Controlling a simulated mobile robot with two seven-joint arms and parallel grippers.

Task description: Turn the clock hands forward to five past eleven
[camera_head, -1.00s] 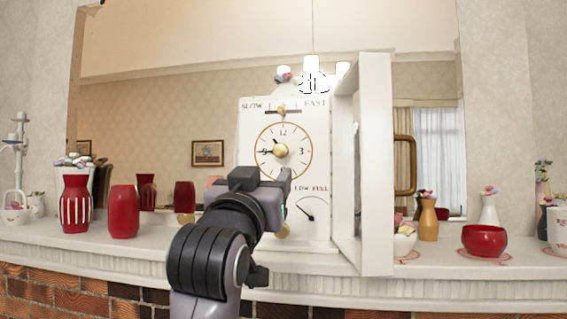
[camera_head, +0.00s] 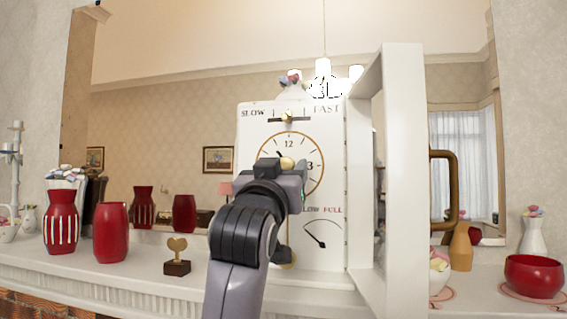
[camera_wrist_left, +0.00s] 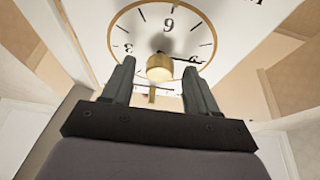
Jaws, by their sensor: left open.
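The white clock (camera_head: 255,135) stands on the mantel with its face toward me. In the head view a short dark hand (camera_head: 279,153) points up-left, near eleven. The gold centre knob (camera_head: 286,162) shows just above my left gripper (camera_head: 296,178), which hides the lower left of the dial. My right gripper is out of view.
The clock's white door frame (camera_head: 403,170) stands open toward me at the right. A gold heart on a dark block (camera_head: 177,256) and red vases (camera_head: 111,233) stand left on the mantel (camera_head: 130,280). A red bowl (camera_head: 534,276) stands right. A mirror lies behind.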

